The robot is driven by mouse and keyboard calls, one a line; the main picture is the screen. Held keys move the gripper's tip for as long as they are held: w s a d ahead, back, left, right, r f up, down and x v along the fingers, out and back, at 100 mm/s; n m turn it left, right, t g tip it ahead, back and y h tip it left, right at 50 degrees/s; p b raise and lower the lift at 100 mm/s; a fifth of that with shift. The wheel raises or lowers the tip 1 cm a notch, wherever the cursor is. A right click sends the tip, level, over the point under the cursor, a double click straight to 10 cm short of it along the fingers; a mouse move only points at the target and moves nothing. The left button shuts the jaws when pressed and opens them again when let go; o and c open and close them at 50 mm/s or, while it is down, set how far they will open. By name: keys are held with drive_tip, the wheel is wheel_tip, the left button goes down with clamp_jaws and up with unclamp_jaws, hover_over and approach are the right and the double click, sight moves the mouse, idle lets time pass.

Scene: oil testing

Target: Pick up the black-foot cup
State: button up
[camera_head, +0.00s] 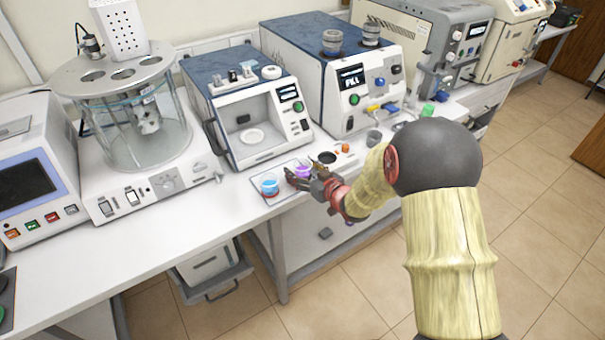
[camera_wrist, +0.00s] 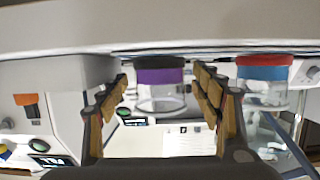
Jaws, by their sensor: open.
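The black-foot cup (camera_wrist: 160,92) is clear, with purple contents and a black base. The wrist view shows it upside down, between my two fingers, with a gap on each side. In the head view the cup (camera_head: 302,168) stands upright near the bench's front edge, partly hidden by my gripper (camera_head: 297,174). My gripper is open around the cup, and its brown-padded fingers also show in the wrist view (camera_wrist: 160,84). I cannot see any finger contact with the cup.
A red-foot cup with blue contents (camera_head: 269,186) stands close by on the left; it also shows in the wrist view (camera_wrist: 262,74). A dark round dish (camera_head: 327,157) and a grey cup (camera_head: 374,138) lie to the right. A white machine with an open chamber (camera_head: 252,134) stands behind.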

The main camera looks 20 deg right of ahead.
drive_tip(key=shift+c, duration=0.3)
drive_tip(key=c, duration=1.3)
